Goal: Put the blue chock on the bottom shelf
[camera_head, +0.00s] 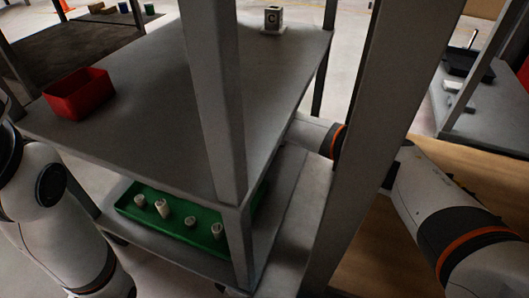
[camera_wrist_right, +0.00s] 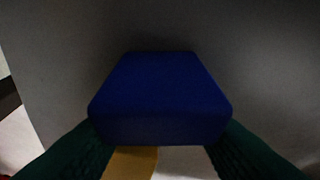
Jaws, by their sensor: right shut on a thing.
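The blue chock (camera_wrist_right: 160,95) fills the middle of the right wrist view, with a sloped top and a flat near face. My right gripper (camera_wrist_right: 160,132) is shut on it, with a dark green finger on each side. In the head view my right arm comes in from the right and passes under the grey stand's top, so the hand and the chock are hidden there. The bottom shelf (camera_head: 283,208) shows below that top, with a green tray (camera_head: 180,232) on it. My left arm is at the left edge; its gripper is out of view.
Several small pale parts stand in the green tray. A red bin (camera_head: 78,93) and a white block marked C (camera_head: 272,19) sit on the top shelf (camera_head: 150,85). Grey posts (camera_head: 215,100) stand close to my right arm. Another stand (camera_head: 490,105) is at right.

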